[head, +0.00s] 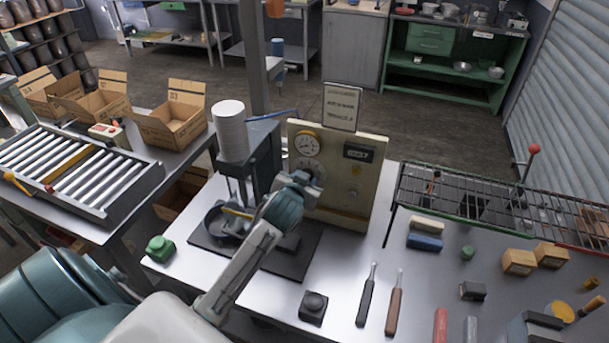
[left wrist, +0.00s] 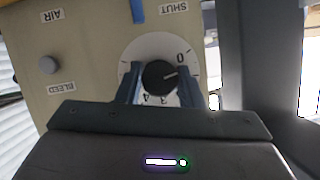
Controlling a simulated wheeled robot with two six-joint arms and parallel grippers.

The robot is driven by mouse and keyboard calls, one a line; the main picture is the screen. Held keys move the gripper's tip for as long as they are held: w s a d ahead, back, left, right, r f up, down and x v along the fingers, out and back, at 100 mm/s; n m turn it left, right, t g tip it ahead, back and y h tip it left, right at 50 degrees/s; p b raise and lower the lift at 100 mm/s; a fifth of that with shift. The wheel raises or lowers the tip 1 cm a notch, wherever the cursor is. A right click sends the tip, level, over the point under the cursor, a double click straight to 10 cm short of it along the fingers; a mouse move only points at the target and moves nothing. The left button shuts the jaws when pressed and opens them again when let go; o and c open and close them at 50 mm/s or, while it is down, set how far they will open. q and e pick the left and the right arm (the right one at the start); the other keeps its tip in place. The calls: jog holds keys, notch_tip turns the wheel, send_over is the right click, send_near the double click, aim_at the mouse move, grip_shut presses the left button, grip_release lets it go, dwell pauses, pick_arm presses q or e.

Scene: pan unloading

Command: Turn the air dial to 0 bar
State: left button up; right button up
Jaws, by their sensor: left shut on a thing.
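The air dial (left wrist: 145,50) is a white disc with a black knob (left wrist: 160,75) on a cream panel (head: 370,190). It also shows partly in the head view (head: 308,168). My left gripper (left wrist: 173,88) is shut on the knob, with one finger on each side. The picture from the left wrist is turned over; the 0 is at the dial's upper right, and 3 and 4 show below the knob. My right gripper is not in view.
A round gauge (head: 306,144) sits above the dial, with a small dark display (head: 358,153) beside it. A white cylinder stack (head: 230,130) stands left of the panel. A wire rack (head: 490,200) and several tools lie to the right. A BLEED button (left wrist: 48,64) is on the panel.

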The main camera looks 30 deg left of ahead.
pick_arm(q)
jog(key=shift+n+h+p, duration=0.6)
jog(key=shift+n+h, duration=0.2)
jog(key=shift+n, duration=0.4)
jog(key=shift+f, duration=0.1)
jog(key=o, duration=1)
jog(key=shift+c, duration=0.2)
jog(key=shift+t, duration=0.3)
jog(key=b+v, duration=0.3)
jog(key=v, duration=0.8)
